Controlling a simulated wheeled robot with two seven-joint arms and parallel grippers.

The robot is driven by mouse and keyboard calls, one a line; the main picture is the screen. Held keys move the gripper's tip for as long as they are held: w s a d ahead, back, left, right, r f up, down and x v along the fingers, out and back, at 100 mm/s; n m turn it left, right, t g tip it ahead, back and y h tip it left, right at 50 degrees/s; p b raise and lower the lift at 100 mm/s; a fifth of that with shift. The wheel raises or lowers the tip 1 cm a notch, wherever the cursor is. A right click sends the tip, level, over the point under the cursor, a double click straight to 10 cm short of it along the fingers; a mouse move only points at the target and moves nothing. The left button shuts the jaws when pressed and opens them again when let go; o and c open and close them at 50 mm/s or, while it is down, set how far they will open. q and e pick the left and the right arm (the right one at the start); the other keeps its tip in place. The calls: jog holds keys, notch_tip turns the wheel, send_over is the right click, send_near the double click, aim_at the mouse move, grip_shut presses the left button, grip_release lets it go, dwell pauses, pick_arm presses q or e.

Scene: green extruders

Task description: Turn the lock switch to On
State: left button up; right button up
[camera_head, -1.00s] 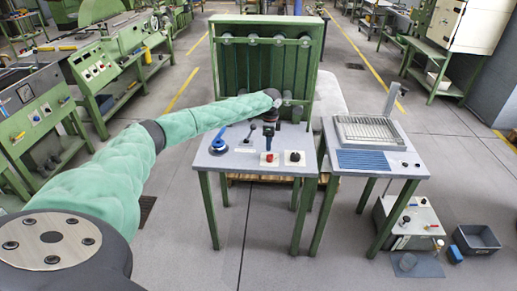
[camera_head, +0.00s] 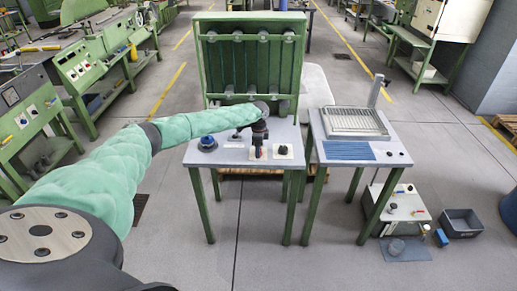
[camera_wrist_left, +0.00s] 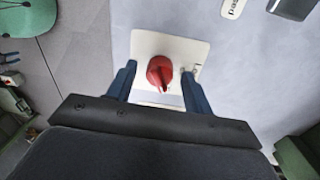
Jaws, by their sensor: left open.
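The red lock switch (camera_wrist_left: 158,71) is a rotary knob on a square white plate (camera_wrist_left: 145,44). The plate lies on the grey tabletop, and a small label beside the knob is only partly legible. My left gripper (camera_wrist_left: 159,77) is open, pointing down, with one blue finger on each side of the red knob. Gaps show between both fingers and the knob. In the head view my left gripper (camera_head: 258,147) hides most of the knob. My right gripper is in neither view.
A black knob (camera_head: 283,150) on another white plate sits just right. A blue round part (camera_head: 208,143) and a small lever (camera_head: 237,133) stand to the left. A green rack (camera_head: 250,60) rises behind the table. A second table (camera_head: 360,152) with a tray stands right.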

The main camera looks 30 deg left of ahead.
pick_arm(q)
jog(key=c, duration=1)
jog(key=shift+o, duration=0.2)
